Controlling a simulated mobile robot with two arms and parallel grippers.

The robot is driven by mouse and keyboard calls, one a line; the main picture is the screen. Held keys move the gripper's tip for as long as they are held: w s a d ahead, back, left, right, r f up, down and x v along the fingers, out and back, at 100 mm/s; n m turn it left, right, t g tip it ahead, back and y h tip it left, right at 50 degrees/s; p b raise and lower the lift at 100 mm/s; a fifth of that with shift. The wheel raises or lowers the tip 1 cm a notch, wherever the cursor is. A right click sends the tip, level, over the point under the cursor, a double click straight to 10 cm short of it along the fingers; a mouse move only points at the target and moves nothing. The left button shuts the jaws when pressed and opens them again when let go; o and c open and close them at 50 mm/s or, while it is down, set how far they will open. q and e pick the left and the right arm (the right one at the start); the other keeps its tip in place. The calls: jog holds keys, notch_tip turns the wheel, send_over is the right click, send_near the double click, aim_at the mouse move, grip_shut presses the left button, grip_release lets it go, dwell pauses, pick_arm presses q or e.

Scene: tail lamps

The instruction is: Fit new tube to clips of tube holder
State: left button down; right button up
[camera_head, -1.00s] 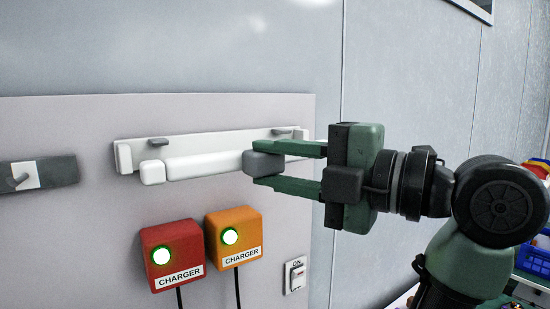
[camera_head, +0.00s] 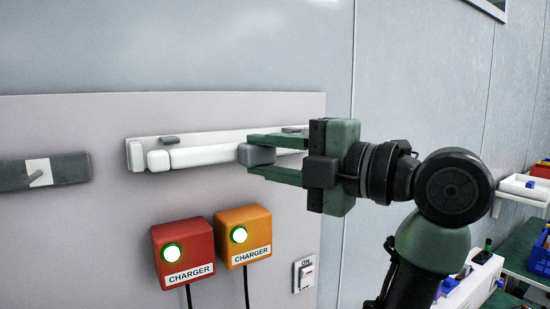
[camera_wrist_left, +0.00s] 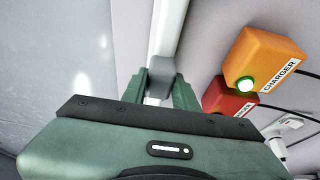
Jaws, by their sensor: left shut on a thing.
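The tube holder (camera_head: 205,138) is a white bar on the grey wall panel, with an end block at its left and two small grey clips, a left one (camera_head: 170,140) and a right one (camera_head: 291,130). The white tube (camera_head: 205,156) lies roughly level in front of the holder, just below the clips in the picture, and hides part of it. Whether it touches the clips cannot be told. My left gripper (camera_head: 250,155) is shut on the tube's grey part (camera_head: 260,154). In the left wrist view the tube (camera_wrist_left: 168,30) runs away from the fingers. My right gripper is not in view.
A red charger (camera_head: 183,250) and an orange charger (camera_head: 243,234) stick out from the panel below the tube. A switch (camera_head: 304,273) is at their right. A dark grey fixture (camera_head: 62,170) is at far left. Shelves with bins (camera_head: 530,190) stand at right.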

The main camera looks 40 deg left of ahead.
aim_at(253, 150)
pick_arm(q)
jog(key=shift+w+a, duration=0.1)
jog(key=shift+a, duration=0.3)
jog(key=shift+w, duration=0.15)
dwell(0.9)
dwell(0.8)
jog(key=shift+w+a, duration=0.15)
jog(key=shift+a, duration=0.35)
jog(key=shift+w+a+p, duration=0.2)
jog(key=shift+a, duration=0.5)
jog(key=shift+w+a+p, duration=0.15)
jog(key=shift+a+p, duration=0.05)
jog(key=shift+a, duration=0.45)
jog(key=c, duration=1)
grip_release()
jog(key=shift+w, duration=0.1)
